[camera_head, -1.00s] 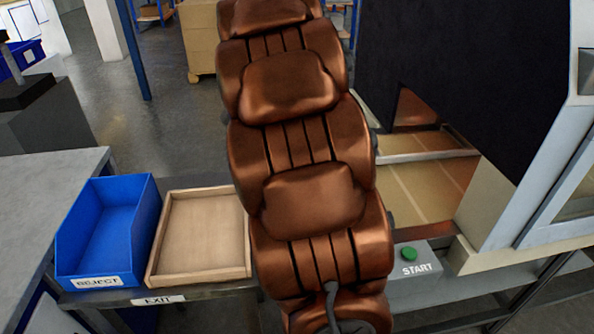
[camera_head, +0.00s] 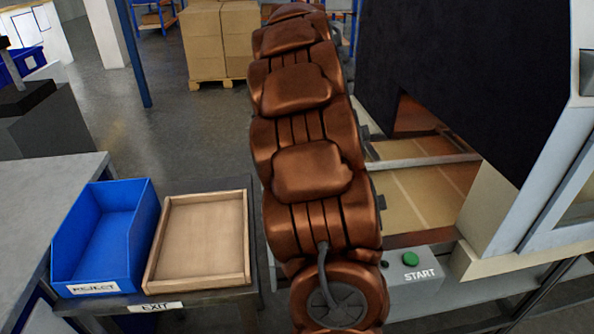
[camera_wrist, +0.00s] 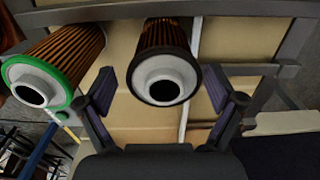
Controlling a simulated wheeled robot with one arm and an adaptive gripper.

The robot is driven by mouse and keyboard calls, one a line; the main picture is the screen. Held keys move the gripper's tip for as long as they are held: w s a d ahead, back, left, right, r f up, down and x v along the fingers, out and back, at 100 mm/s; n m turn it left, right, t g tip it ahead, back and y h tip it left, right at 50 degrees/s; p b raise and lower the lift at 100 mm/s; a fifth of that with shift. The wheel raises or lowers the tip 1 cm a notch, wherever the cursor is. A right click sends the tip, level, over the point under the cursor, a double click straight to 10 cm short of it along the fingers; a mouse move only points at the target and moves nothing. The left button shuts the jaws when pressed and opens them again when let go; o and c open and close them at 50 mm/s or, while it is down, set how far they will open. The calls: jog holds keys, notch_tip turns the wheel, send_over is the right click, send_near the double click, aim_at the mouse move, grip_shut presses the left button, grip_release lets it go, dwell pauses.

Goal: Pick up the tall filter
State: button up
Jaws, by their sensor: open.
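My gripper (camera_wrist: 160,88) is open, with one finger on each side of this filter's end. I cannot tell whether the fingers touch it. A second filter, with a green end ring (camera_wrist: 40,82) and brown pleats, lies to the left, outside the left finger. Neither filter shows in the head view.
In the head view, a blue REJECT bin (camera_head: 106,237) and an empty wooden tray (camera_head: 200,239) stand on the left by the EXIT label (camera_head: 155,306). A green START button (camera_head: 410,258) is right of my arm. A dark machine opening with a tan belt (camera_head: 435,190) lies right.

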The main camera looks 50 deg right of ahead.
jog(key=f, duration=0.4)
jog(key=shift+w+a+f+p, duration=0.1)
jog(key=shift+w+f+p, duration=0.2)
jog(key=shift+f+p, duration=0.1)
jog(key=shift+c, duration=0.2)
jog(key=c, duration=1)
